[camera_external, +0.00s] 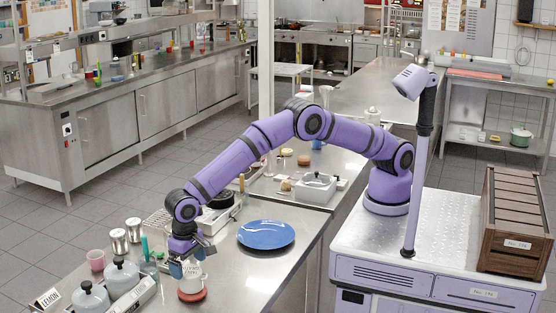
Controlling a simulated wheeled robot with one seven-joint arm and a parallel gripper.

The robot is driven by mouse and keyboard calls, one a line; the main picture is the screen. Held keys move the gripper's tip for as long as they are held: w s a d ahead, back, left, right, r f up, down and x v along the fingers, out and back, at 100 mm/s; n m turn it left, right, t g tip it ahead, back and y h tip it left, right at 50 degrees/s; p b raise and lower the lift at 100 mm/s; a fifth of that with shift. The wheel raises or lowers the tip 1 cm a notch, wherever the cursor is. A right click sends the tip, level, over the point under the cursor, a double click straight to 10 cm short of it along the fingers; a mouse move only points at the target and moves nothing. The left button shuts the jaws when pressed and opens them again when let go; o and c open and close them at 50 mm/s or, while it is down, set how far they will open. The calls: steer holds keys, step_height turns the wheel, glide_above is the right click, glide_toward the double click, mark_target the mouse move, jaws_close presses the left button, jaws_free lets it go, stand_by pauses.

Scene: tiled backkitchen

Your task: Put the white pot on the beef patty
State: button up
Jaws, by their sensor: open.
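The white pot (190,283), a small white vessel with faint dark lettering, stands upright near the front end of the steel counter. A flat reddish round disc, which looks like the beef patty (193,296), lies directly under it, and its rim shows around the pot's foot. The pot appears to rest on it. My gripper (187,266) points down at the pot's top, with its fingers apart. It partly hides the pot's upper part. Whether a finger touches the pot cannot be told.
A blue plate (266,235) lies to the right. Grey lidded containers (121,276), metal canisters (119,241), a pink cup (96,260) and a LEMON sign (47,299) stand to the left. A wire rack (166,222) is behind my gripper. Bare counter lies right of the pot.

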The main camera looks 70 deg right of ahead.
mark_target(189, 270)
step_height(189, 270, up, 6)
steer(key=shift+f, duration=0.1)
